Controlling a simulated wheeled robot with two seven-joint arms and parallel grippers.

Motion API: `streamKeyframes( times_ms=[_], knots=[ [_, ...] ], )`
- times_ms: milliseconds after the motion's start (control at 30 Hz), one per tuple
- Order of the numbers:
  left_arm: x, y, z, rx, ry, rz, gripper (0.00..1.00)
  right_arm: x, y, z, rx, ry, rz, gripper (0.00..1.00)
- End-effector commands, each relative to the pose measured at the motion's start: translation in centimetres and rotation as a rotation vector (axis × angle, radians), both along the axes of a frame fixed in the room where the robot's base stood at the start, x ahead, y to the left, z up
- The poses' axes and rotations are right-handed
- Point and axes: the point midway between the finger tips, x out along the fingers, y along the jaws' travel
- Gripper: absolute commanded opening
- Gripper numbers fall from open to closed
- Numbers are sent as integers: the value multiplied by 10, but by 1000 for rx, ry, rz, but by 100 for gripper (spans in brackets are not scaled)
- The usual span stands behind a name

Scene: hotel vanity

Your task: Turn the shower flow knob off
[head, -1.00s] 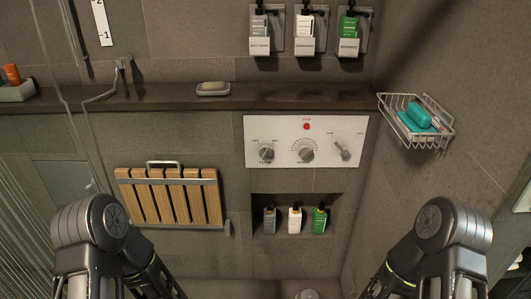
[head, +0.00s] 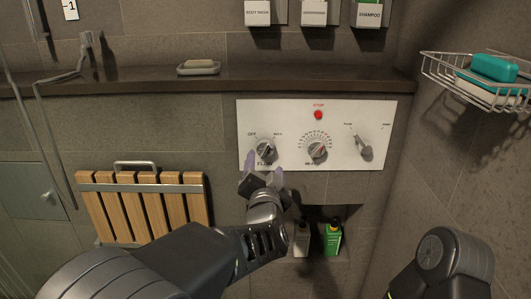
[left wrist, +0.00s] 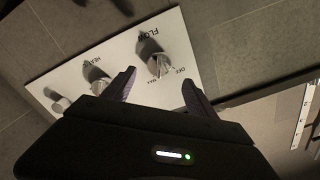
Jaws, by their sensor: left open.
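The flow knob (head: 265,150) is a round metallic dial on the left of a white control panel (head: 290,113), with OFF marked at its upper left and MAX at its upper right. I cannot tell its exact setting. My left gripper (head: 264,164) is open just below and in front of the knob, with its fingers apart. In the left wrist view the flow knob (left wrist: 160,66) appears ahead of the gap between the two open fingers (left wrist: 159,86). I see no clear contact. My right gripper is out of view.
A heat knob (head: 317,149), a lever (head: 364,148) and a red stop button (head: 318,115) share the panel. A dark ledge (head: 330,80) runs above it. A niche with bottles (head: 332,236) lies below. A slatted wooden seat (head: 143,205) is left; a wire basket (head: 470,92) is right.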

Motion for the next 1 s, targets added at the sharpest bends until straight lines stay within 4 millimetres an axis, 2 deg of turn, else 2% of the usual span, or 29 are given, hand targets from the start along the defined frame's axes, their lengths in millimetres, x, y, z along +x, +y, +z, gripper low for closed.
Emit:
streamKeyframes(
  times_ms=[333, 733, 867, 1000],
  knots=[
    [7, 0, 0, 0, -1, -1, 66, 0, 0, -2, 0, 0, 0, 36],
    [64, 0, -1, -1, -1, 0, 66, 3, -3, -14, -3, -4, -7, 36],
    [75, -1, 0, -1, 0, -1, 66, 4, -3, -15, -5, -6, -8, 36],
    [78, -1, 0, -1, 0, -1, 66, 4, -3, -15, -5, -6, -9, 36]
  ],
)
